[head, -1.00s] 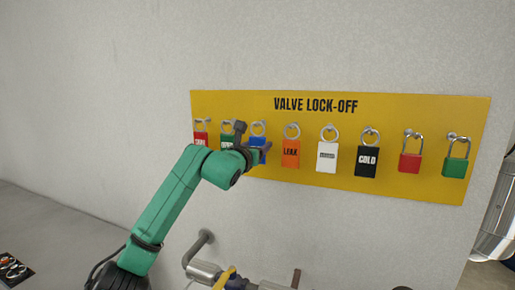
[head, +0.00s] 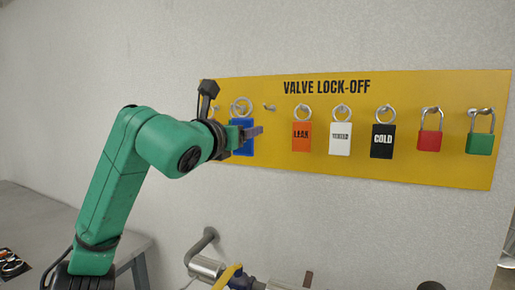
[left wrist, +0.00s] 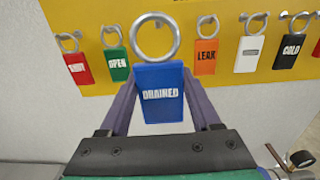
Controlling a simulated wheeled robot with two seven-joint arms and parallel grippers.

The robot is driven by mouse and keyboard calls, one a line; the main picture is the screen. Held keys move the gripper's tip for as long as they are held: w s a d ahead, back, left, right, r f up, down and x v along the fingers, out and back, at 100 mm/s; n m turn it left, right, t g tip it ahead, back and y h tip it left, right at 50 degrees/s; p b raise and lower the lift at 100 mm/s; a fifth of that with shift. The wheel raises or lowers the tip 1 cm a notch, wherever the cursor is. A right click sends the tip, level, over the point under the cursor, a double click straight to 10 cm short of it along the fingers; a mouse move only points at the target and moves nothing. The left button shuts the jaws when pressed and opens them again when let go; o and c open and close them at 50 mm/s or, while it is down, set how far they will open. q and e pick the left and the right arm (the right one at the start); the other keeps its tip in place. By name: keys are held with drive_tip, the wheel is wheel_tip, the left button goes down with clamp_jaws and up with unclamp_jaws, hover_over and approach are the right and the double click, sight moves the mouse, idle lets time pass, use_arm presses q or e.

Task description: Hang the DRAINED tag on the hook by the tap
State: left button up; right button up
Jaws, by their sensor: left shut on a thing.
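The blue DRAINED tag (left wrist: 160,92) with its steel ring (left wrist: 155,38) is between the purple fingers of my left gripper (left wrist: 160,104) in the left wrist view. In the head view the gripper (head: 250,132) is shut on the tag (head: 241,142), which is upright in front of the board, ring at the top. A board hook (head: 269,107) just right of it is bare. The pipe with the yellow-handled tap (head: 226,278) is at the bottom of the head view, below the gripper. I cannot make out a hook by the tap. My right gripper is not in view.
The yellow VALVE LOCK-OFF board (head: 420,90) carries orange LEAK (head: 301,137), white and black COLD (head: 382,140) tags and two padlocks. Red and green OPEN (left wrist: 117,64) tags hang left. A gauge (left wrist: 301,159) is low right. Bare wall lies between board and pipe.

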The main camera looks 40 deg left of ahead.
use_arm(q)
drive_tip(key=shift+v, duration=1.25)
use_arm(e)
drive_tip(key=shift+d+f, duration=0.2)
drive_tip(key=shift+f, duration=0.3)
use_arm(q)
drive_tip(key=shift+w, duration=0.15)
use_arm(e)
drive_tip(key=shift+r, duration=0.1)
use_arm(q)
drive_tip(key=shift+p+x, duration=5.7)
drive_tip(key=shift+x, duration=3.05)
drive_tip(key=shift+w+a, duration=0.15)
drive_tip(key=shift+w, duration=0.05)
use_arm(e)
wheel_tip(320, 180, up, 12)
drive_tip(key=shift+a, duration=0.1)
